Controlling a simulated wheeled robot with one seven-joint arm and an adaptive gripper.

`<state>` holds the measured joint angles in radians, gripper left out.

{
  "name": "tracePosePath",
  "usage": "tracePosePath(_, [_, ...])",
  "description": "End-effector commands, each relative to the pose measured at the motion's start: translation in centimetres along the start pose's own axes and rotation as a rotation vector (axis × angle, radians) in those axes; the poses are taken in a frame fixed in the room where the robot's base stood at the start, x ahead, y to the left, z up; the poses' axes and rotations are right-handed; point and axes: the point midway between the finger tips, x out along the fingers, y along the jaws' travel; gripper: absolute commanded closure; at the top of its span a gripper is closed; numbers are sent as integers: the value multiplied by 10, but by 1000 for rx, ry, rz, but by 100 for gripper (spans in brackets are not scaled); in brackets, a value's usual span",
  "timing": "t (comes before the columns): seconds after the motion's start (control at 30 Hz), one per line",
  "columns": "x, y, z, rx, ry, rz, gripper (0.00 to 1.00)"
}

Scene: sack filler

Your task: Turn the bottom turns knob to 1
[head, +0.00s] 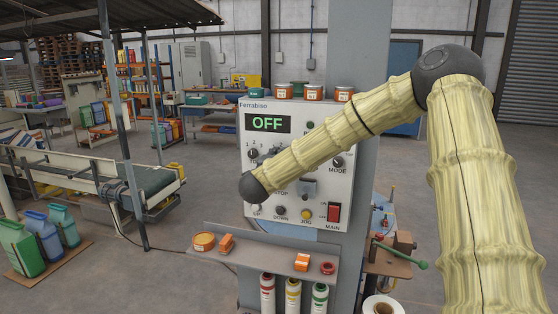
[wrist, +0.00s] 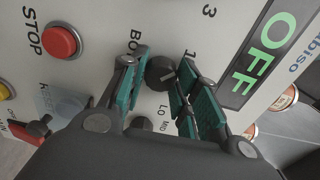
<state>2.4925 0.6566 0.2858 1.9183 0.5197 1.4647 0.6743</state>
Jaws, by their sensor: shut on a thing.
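The bottom turns knob (wrist: 160,72) is a small round black knob on the pale control panel, with a light pointer line on its face. In the wrist view my gripper (wrist: 164,88) has its two teal-padded fingers on either side of the knob, shut on it. A printed 1 stands beside the knob, partly close to one finger. I cannot tell for sure which number the pointer meets. The label starting "BO" is cut off by a finger. In the head view my arm hides the gripper and part of the panel.
The panel (head: 328,122) carries an OFF display (head: 268,123), a red STOP button (wrist: 60,40), another dark knob (wrist: 140,126) by LO and MID, and a red MAIN switch (head: 334,212). A shelf (head: 270,262) with small items juts out below. Tins stand on top.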

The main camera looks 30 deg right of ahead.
Motion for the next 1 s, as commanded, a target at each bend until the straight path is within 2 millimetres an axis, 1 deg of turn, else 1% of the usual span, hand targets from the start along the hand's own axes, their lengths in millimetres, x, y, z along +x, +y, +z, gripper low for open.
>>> tracePosePath(0.3, [-1, 2, 0, -4, -1, 2, 93])
tracePosePath(0.33, [-1, 2, 0, -4, -1, 3, 67])
tracePosePath(0.43, [0, 2, 0, -3, -1, 2, 49])
tracePosePath(0.47, [0, 2, 0, -3, -1, 2, 47])
tracePosePath(0.8, [-2, 1, 0, -2, -1, 1, 47])
tracePosePath(0.87, [-5, 1, 0, -2, -1, 1, 47])
tracePosePath(1.0, [-21, 1, 0, -3, -3, 1, 47])
